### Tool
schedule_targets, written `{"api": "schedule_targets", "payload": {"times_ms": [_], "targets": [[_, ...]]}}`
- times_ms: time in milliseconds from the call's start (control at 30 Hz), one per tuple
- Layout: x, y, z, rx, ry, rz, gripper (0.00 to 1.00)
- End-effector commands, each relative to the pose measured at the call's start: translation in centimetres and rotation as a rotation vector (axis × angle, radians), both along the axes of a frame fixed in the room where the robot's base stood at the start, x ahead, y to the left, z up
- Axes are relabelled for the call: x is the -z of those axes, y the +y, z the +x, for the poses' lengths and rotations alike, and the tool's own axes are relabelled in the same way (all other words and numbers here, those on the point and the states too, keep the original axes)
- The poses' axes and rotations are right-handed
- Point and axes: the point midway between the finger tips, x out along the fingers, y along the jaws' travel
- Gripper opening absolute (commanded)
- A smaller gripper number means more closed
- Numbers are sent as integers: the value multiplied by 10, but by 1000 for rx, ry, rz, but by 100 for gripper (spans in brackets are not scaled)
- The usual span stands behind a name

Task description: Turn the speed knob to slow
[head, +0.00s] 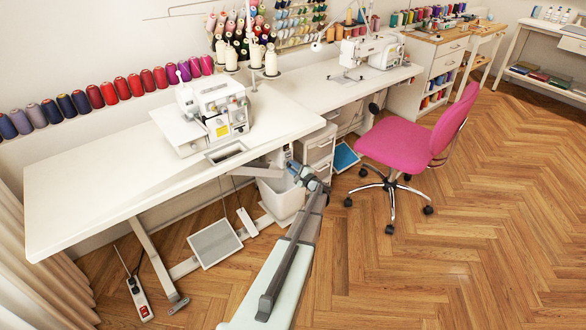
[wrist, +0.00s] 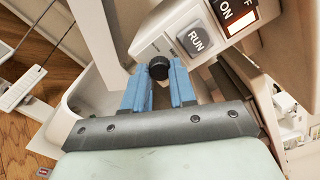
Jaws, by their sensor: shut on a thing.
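The speed knob (wrist: 158,68) is a small round black knob on a pale control box (wrist: 161,46) in the wrist view. My gripper (wrist: 160,76) has its two blue fingers shut on the knob, one at each side of it. The face of the knob and any slow mark are not readable. In the head view my gripper (head: 306,178) reaches under the front edge of the white sewing table (head: 90,185), and the knob is too small to make out there.
Beside the knob are a grey RUN button (wrist: 195,40) and an ON/OFF switch (wrist: 238,14). A white bin (head: 282,200) stands under the table near my gripper. A pink chair (head: 405,145) stands to the right. The floor (head: 450,250) at front right is clear.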

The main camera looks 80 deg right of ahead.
Motion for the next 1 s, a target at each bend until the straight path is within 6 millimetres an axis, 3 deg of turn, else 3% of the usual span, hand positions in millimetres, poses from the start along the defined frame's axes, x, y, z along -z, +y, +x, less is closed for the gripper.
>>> {"api": "schedule_targets", "payload": {"times_ms": [267, 300, 533, 833, 1000], "targets": [[0, 0, 0, -1, 0, 0, 0], [0, 0, 0, -1, 0, 1, 28], [0, 0, 0, 0, -1, 1, 50], [0, 2, -1, 0, -1, 1, 51], [0, 14, -13, 1, -2, 1, 51]]}}
